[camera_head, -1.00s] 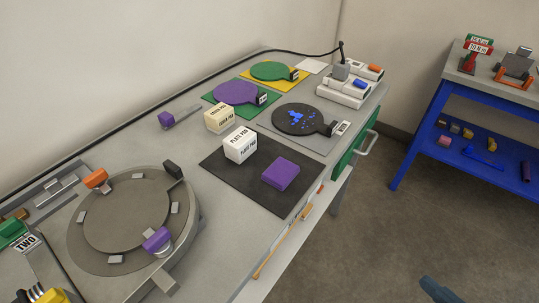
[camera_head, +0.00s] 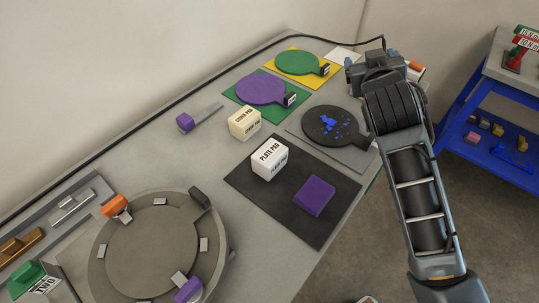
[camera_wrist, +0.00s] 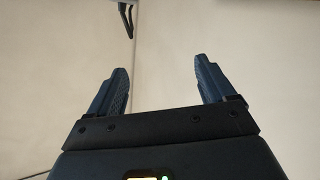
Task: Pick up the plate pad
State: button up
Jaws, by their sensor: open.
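The plate pad is a white block (camera_head: 269,158) with "PLATE PAD" lettering. It stands on a black mat (camera_head: 246,188) on the grey bench, beside a flat purple block (camera_head: 313,196). A cream block (camera_head: 244,123), also lettered, stands just behind the mat. My arm rises at the right of the head view, its end above the bench's far right part, well apart from the plate pad. In the wrist view my gripper (camera_wrist: 158,88) is open and empty, its two dark fingers facing a bare wall. The fingers do not show clearly in the head view.
Several round paddles, green (camera_head: 301,63), purple (camera_head: 260,89) and black (camera_head: 330,126), lie on mats behind. A round grey fixture (camera_head: 152,245) with orange and purple clamps is at front left. A blue shelf cart (camera_head: 490,115) stands at right. The air above the black mat is clear.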

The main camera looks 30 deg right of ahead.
jog(key=w+m+g, duration=0.1)
jog(key=m, duration=0.1)
jog(key=m+g+y+p, duration=0.2)
jog(key=m+g+y, duration=0.6)
jog(key=g+y, duration=0.2)
send_over(270, 152)
jog(key=f, duration=0.7)
jog(key=shift+w+d+f, duration=0.15)
jog(key=shift+w+d, duration=0.1)
jog(key=shift+w, duration=0.1)
jog(key=shift+s+a+f+y, duration=0.1)
jog(key=shift+a+f+y, duration=0.15)
jog(key=shift+a+y, duration=0.05)
jog(key=shift+f+b, duration=0.65)
jog(key=shift+f, duration=0.3)
jog(key=f+b, duration=0.4)
jog(key=f, duration=0.1)
jog(key=shift+s+f+b, duration=0.2)
jog(key=shift+f+b, duration=0.05)
jog(key=shift+b, duration=0.1)
jog(key=shift+c, duration=0.2)
